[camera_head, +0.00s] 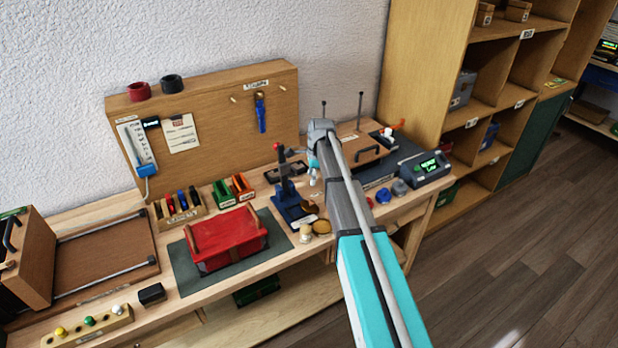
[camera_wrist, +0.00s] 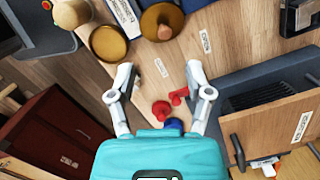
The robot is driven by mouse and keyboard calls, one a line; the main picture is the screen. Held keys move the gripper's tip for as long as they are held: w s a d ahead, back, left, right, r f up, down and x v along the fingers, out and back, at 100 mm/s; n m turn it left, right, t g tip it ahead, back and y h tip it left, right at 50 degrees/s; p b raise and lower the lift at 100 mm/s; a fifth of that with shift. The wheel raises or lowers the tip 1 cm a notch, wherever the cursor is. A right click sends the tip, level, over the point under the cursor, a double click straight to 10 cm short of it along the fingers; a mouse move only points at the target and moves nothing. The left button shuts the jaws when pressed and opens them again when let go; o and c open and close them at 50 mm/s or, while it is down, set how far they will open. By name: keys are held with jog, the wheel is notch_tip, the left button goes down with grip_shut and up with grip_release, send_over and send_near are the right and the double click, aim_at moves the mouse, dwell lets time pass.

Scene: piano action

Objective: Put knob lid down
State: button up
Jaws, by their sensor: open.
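A brown round lid with a raised knob (camera_wrist: 162,22) lies on the bench at the top of the wrist view. In the head view the brown lid (camera_head: 309,207) is beside the blue stand. A round golden-brown dish (camera_wrist: 108,43) is left of it in the wrist view, and also shows in the head view (camera_head: 321,227). My gripper (camera_wrist: 160,76) has its two fingers wide apart with nothing held between them. The lid is beyond the fingertips, apart from them. In the head view my gripper (camera_head: 314,176) is above the bench, partly hidden by my arm.
A small wooden-topped jar (camera_wrist: 70,13) stands near the dish. The blue stand (camera_head: 290,200) with a red-topped lever rises close to my gripper. Red pieces (camera_wrist: 162,110) and a blue knob (camera_wrist: 173,125) show between the fingers. A wooden case (camera_wrist: 280,118) is at the right.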

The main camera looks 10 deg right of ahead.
jog(key=shift+r, duration=0.1)
dwell(0.6)
jog(key=s+a+n+h, duration=0.1)
jog(key=s+a+n, duration=0.1)
jog(key=s+n, duration=1.6)
jog(key=shift+s+a+n+h, duration=0.25)
jog(key=shift+s+n+h, duration=0.15)
jog(key=shift+s, duration=5)
